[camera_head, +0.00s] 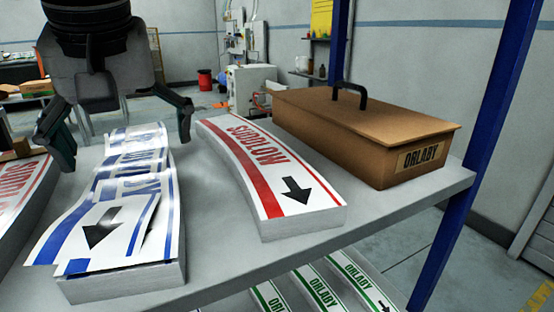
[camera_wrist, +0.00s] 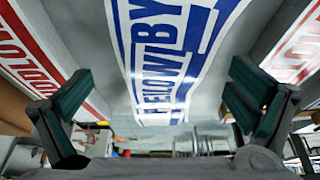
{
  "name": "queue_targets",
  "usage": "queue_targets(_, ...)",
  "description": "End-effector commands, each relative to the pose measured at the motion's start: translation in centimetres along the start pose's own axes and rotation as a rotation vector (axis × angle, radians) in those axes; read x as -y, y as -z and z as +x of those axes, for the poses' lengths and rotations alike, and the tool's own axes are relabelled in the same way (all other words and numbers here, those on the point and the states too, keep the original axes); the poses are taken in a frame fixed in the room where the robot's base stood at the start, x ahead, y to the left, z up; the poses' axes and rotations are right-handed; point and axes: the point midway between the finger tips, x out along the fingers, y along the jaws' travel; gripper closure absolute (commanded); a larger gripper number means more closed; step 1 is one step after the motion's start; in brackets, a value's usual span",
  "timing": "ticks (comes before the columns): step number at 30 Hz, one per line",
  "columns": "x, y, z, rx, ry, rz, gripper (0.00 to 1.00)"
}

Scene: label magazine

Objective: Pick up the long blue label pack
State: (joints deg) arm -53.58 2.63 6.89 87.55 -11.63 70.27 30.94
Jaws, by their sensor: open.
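The long blue label pack (camera_head: 128,205) lies on the grey shelf, a white curved stack with blue print and a black arrow. Its top labels look loose and wavy at the near end. It also shows in the wrist view (camera_wrist: 165,60), between the fingers. My gripper (camera_head: 120,132) is open above the far part of the blue pack, one finger to each side. In the wrist view my gripper (camera_wrist: 160,108) shows both fingers apart, with nothing held. The fingers hide little of the pack; whether they touch it I cannot tell.
A red label pack (camera_head: 270,175) lies to the right, another red pack (camera_head: 22,195) to the left. A brown box (camera_head: 365,130) with a black handle stands at the right. A blue post (camera_head: 480,150) rises at the shelf's right. Green label packs (camera_head: 320,290) lie on a lower shelf.

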Motion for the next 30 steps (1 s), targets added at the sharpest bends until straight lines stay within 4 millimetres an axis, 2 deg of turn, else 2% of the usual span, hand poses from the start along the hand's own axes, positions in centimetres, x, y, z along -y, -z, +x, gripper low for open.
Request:
queue_targets(7, -0.1, 1.1, 0.8, 0.001, -0.001, 0.000, 0.00)
queue_targets(15, 0.0, 0.9, 5.1, 0.001, -0.001, -0.001, 0.00)
queue_targets(23, 0.0, 1.0, 5.4, 0.000, 0.000, 0.000, 0.00)
queue_targets(24, 0.0, 1.0, 5.4, 0.000, 0.000, 0.000, 0.02)
queue_targets(30, 0.0, 1.0, 5.4, 0.000, 0.000, 0.000, 0.48)
